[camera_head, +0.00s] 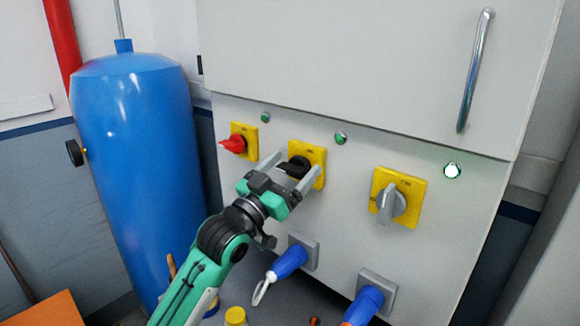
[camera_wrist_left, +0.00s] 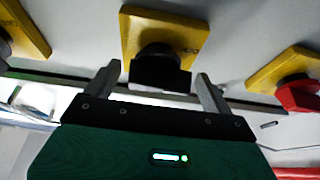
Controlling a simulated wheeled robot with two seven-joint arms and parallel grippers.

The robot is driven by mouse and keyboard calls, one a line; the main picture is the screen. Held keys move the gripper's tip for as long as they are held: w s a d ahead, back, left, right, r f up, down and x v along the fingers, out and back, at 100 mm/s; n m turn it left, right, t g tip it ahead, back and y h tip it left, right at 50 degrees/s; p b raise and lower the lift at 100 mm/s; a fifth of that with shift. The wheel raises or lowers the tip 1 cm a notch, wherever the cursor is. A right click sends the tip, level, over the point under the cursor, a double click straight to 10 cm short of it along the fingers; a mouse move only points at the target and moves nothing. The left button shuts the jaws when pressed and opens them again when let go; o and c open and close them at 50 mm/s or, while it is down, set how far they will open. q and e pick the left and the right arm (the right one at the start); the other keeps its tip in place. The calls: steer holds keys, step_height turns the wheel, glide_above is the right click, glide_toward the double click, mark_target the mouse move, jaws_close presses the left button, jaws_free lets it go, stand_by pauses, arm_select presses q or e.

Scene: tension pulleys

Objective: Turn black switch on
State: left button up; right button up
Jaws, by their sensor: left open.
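The black switch (camera_head: 294,168) is a rotary knob on a yellow plate (camera_head: 314,153) in the middle of the grey cabinet's front. My left gripper (camera_head: 294,163) is at this switch, with its two fingers open on either side of the knob. In the left wrist view the black knob (camera_wrist_left: 160,76) lies between the open fingertips (camera_wrist_left: 158,75), with a gap visible on each side. The gripper hides part of the yellow plate in the head view. My right gripper is in neither view.
A red switch (camera_head: 234,144) is left of the black one, and a grey switch (camera_head: 391,203) is right. Small lamps (camera_head: 340,138) sit above; the right one (camera_head: 452,170) glows. Blue plugs (camera_head: 288,262) stick out below. A blue tank (camera_head: 138,170) stands left of the cabinet (camera_head: 300,60).

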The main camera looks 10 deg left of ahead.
arm_select(q)
steer(key=c, duration=1)
